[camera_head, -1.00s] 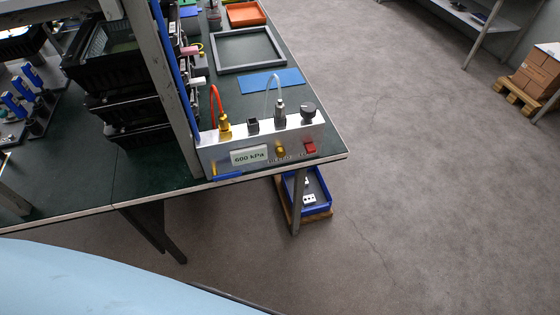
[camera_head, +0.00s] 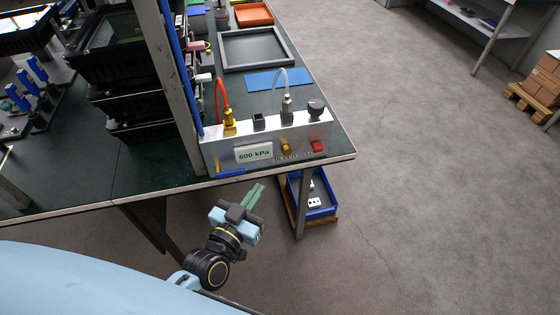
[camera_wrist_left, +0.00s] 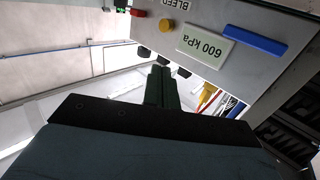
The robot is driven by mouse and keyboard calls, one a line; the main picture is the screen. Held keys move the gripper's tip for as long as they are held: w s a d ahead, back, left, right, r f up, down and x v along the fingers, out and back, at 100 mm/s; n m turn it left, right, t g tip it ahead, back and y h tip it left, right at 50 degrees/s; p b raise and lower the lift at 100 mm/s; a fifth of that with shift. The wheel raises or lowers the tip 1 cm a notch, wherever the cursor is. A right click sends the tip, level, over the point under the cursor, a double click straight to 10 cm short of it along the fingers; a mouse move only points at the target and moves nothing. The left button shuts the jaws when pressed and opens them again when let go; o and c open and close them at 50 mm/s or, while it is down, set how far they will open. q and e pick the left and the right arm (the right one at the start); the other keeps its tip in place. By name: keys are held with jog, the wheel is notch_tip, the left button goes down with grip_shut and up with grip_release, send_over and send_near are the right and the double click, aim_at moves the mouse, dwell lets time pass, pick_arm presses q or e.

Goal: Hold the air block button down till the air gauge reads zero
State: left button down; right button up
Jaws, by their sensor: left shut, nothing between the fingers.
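The silver air block (camera_head: 211,157) stands at the front right corner of the green bench. Its gauge display (camera_head: 254,153) reads 600 kPa, and it shows upside down in the left wrist view (camera_wrist_left: 206,46). To its right on the front face are a brass button (camera_head: 286,149) and a red button (camera_head: 318,146). In the left wrist view the brass button (camera_wrist_left: 166,25) is beside the lettering BLEED. My left gripper (camera_head: 256,194), with green fingers, is shut and empty. It is below and in front of the block, apart from the buttons. My right gripper is out of view.
Red and clear hoses rise from fittings on the block, with a black knob (camera_head: 316,107) at its right. A metal post (camera_head: 178,100) and black crates stand left of it. A blue bin (camera_head: 319,210) is below the bench corner. Open floor lies right.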

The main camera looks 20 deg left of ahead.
pick_arm(q)
jog(key=shift+r+t, duration=0.3)
jog(key=shift+r, duration=0.35)
send_near(286, 150)
notch_tip(286, 150, up, 3)
jog(key=w, duration=0.3)
jog(key=w+f+b, duration=0.1)
jog(key=w+d+f+b, duration=0.1)
jog(key=shift+w+f, duration=0.15)
jog(key=shift+w, duration=0.25)
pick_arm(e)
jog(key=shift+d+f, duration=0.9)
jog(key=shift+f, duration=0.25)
pick_arm(q)
jog(key=shift+a, duration=0.15)
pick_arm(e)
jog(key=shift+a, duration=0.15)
